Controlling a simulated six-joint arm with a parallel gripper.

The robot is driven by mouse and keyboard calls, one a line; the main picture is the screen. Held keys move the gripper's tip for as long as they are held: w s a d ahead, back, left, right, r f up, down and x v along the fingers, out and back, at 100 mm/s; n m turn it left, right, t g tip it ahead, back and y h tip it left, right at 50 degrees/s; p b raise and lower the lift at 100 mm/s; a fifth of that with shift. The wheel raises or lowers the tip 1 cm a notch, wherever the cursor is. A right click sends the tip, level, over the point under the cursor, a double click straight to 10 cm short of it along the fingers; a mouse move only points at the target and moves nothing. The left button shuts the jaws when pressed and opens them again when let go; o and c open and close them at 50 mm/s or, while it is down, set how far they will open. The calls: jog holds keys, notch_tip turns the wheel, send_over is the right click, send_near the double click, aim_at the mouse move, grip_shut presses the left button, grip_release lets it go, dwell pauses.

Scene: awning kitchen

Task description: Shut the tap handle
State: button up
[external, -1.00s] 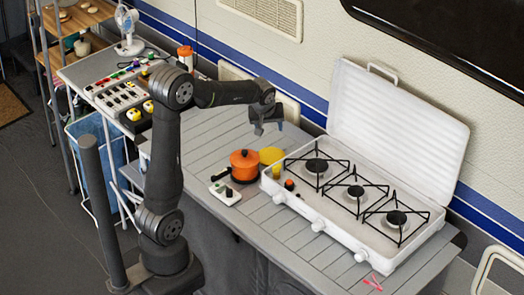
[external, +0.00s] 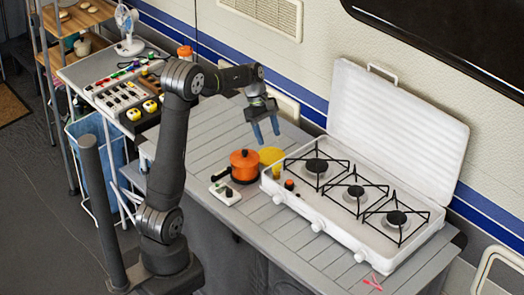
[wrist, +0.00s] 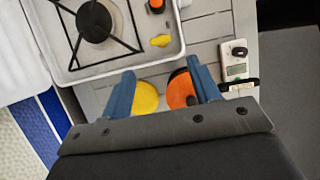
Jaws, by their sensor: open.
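A small yellow handle-like piece (wrist: 160,41) shows at the edge of the white stove in the wrist view. It also shows in the external view (external: 276,172) at the stove's left end; it looks like the tap handle, but its exact turn is too small to tell. My gripper (external: 266,137) is in the air above the far side of the orange pot, left of the stove. Its two blue fingers (wrist: 160,66) are apart with nothing between them, and the yellow piece lies just beyond their tips in the wrist view.
The orange pot (external: 244,166) and a yellow disc (external: 271,156) stand left of the white stove (external: 345,240). A white device with a black knob (external: 225,193) lies before the pot. An orange-and-black piece (external: 289,184) is by the stove corner. The raised lid (external: 395,125) stands behind.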

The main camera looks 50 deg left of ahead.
aim_at(277, 165)
jog(key=x, duration=1)
jog(key=shift+d+f, duration=0.1)
jog(key=shift+f, duration=0.3)
jog(key=c, duration=1)
